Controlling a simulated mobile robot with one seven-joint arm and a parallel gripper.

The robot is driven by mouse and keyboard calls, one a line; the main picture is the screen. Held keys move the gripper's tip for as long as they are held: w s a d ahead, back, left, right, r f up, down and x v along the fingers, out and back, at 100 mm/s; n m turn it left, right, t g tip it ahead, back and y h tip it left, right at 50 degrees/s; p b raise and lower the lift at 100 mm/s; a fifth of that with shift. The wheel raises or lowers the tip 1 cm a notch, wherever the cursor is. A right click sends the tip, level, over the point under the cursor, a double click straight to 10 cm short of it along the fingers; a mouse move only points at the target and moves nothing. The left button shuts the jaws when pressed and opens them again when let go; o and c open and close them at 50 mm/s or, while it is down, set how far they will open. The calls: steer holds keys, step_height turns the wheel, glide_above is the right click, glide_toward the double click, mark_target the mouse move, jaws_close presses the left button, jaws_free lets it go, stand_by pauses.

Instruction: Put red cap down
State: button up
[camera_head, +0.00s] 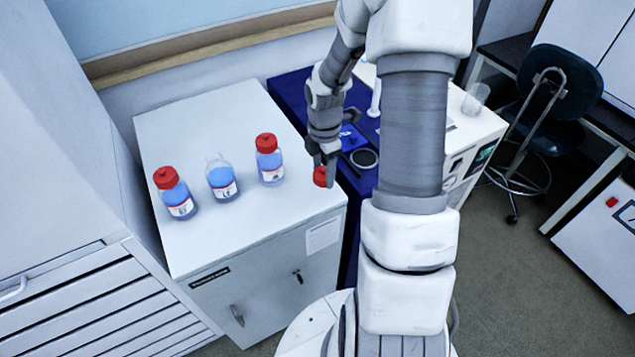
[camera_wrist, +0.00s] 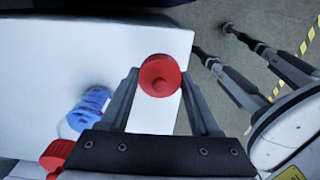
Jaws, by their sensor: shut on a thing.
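My gripper (camera_head: 322,160) is over the right part of the white cabinet top (camera_head: 255,110). It is shut on a red cap (camera_head: 320,176), which shows between the two fingers in the wrist view (camera_wrist: 160,75). Whether the cap touches the cabinet top or is held just above it I cannot tell. An uncapped bottle (camera_head: 222,178) with blue liquid stands in the middle of the cabinet top. It has a red-capped bottle (camera_head: 174,193) on its left and another red-capped bottle (camera_head: 269,160) on its right.
A dark blue surface with equipment (camera_head: 293,92) lies right of the cabinet. A white bench unit (camera_head: 475,125) and a dark chair (camera_head: 560,95) stand farther right. A tall grey cabinet (camera_head: 60,130) stands at the left. The cabinet top's front is bare.

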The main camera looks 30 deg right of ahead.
mark_target(317, 191)
steer(key=shift+w+a+f, duration=0.45)
steer(key=shift+w+a, duration=0.05)
steer(key=shift+a, duration=0.05)
steer(key=shift+f, duration=2)
steer(key=shift+f, duration=0.1)
steer(key=o, duration=1.3)
step_height(317, 191, up, 12)
steer(key=shift+r+p, duration=0.15)
steer(key=shift+p, duration=0.2)
